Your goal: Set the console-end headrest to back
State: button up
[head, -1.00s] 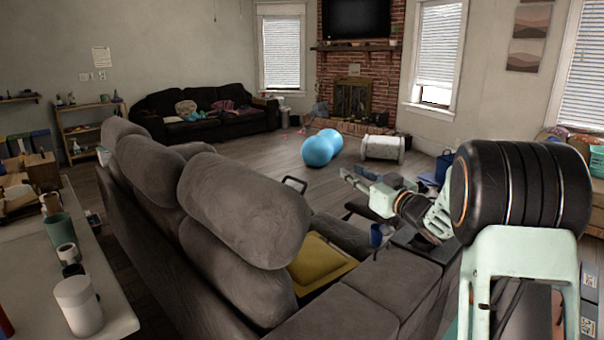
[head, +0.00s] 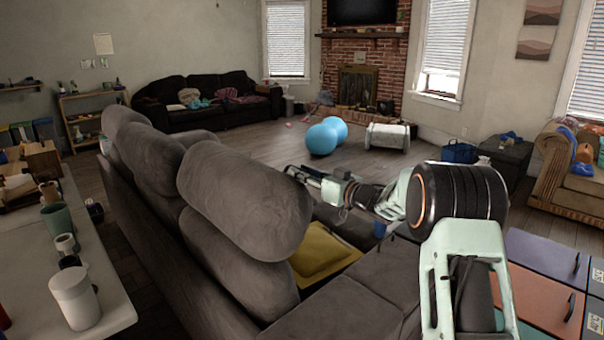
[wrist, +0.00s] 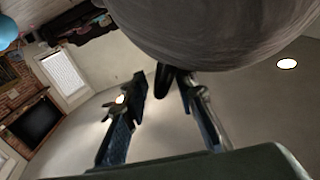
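The grey sofa (head: 345,308) has several padded headrests along its back. The nearest headrest (head: 245,200) is a large, rounded grey cushion, tilted, above the nearest seat back. Two more headrests (head: 152,150) stand farther along; I cannot tell from these views which one is the console-end headrest. My gripper (head: 296,173) is at the right edge of the nearest headrest in the head view, and its tip partly overlaps that edge. In the wrist view a grey cushion (wrist: 215,30) fills the top, close to my gripper (wrist: 163,88). The fingers are apart with nothing between them; contact is unclear.
A table (head: 112,305) with cups and jars runs along the left behind the sofa. Orange and purple cabinet panels (head: 540,285) are at the lower right. Open floor lies beyond the sofa.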

aim_at(257, 205)
jog(key=shift+w+a, duration=0.15)
jog(key=shift+w, duration=0.05)
grip_shut()
dwell(0.3)
jog(key=shift+s+a+r+n+b, duration=0.45)
jog(key=shift+s+a+n, duration=0.15)
jog(key=shift+s+a, duration=0.15)
jog(key=s+a+n+b, duration=0.2)
jog(key=s+a, duration=0.1)
jog(key=s+a+n+b, duration=0.2)
jog(key=s+a+b, duration=0.1)
jog(key=s+a+r+n+b, duration=0.1)
jog(key=s+a+b, duration=0.2)
jog(key=s+a, duration=0.1)
jog(key=shift+r+n, duration=0.1)
jog(key=shift+n, duration=0.3)
jog(key=shift+s+a+b, duration=0.4)
jog(key=shift+s+a, duration=0.25)
jog(key=shift+f, duration=0.2)
